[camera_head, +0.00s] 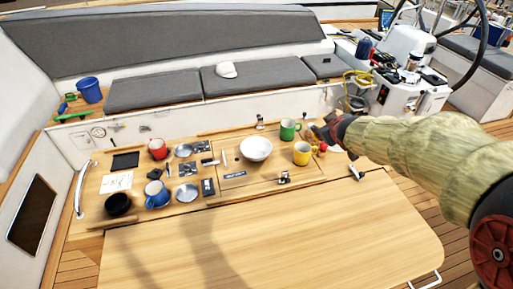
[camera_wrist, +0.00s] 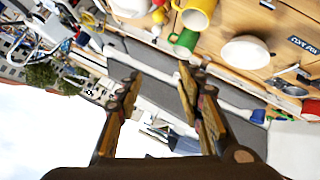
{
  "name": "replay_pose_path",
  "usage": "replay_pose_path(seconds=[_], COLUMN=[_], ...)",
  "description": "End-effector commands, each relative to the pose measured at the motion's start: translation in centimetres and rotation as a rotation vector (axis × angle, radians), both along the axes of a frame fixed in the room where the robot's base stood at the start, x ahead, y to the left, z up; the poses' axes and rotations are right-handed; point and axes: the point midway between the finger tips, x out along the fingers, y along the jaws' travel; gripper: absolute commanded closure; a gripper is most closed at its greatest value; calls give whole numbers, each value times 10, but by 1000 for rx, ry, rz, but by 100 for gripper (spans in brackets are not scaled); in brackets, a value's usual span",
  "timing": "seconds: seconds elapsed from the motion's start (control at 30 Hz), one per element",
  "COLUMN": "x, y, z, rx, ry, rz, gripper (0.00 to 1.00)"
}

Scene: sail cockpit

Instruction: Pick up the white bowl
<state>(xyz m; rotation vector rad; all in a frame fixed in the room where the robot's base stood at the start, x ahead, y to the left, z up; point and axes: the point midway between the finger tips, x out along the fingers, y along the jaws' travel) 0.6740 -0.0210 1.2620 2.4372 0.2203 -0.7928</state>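The white bowl (camera_head: 256,148) stands upright on the wooden table between the green mug and several metal dishes. It also shows in the wrist view (camera_wrist: 246,53) at the upper right. My gripper (camera_head: 322,133) is to the right of the bowl, beside the green mug (camera_head: 290,130) and the yellow mug (camera_head: 302,153). In the wrist view my gripper (camera_wrist: 158,85) has its fingers spread apart with nothing between them. The bowl is outside the fingers.
A red mug (camera_head: 157,149), a blue mug (camera_head: 157,194) and a black bowl (camera_head: 117,204) stand at the table's left. A small red object (camera_head: 323,147) is by the yellow mug. The front of the table (camera_head: 270,240) is clear. Grey cushions line the bench behind.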

Motion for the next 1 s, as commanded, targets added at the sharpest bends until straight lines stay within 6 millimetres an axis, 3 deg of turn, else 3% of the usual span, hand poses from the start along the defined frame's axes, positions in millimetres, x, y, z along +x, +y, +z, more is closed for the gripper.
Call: replay_pose_path(seconds=[0.03,0.1,0.2,0.3,0.5,0.6,0.8,1.0], x=[23,50,78,92,80,67,54,61], y=[10,28,59,91,148,165,180,195], z=[-12,-31,-65,-105,-181,-203,-222,-233], rx=[-7,-12,0,37,150,199,243,247], ry=[-5,-25,-43,-51,-39,-32,-23,-22], rz=[62,163,314,470,745,829,898,904], gripper=[62,62,62,62,62,62,62,62])
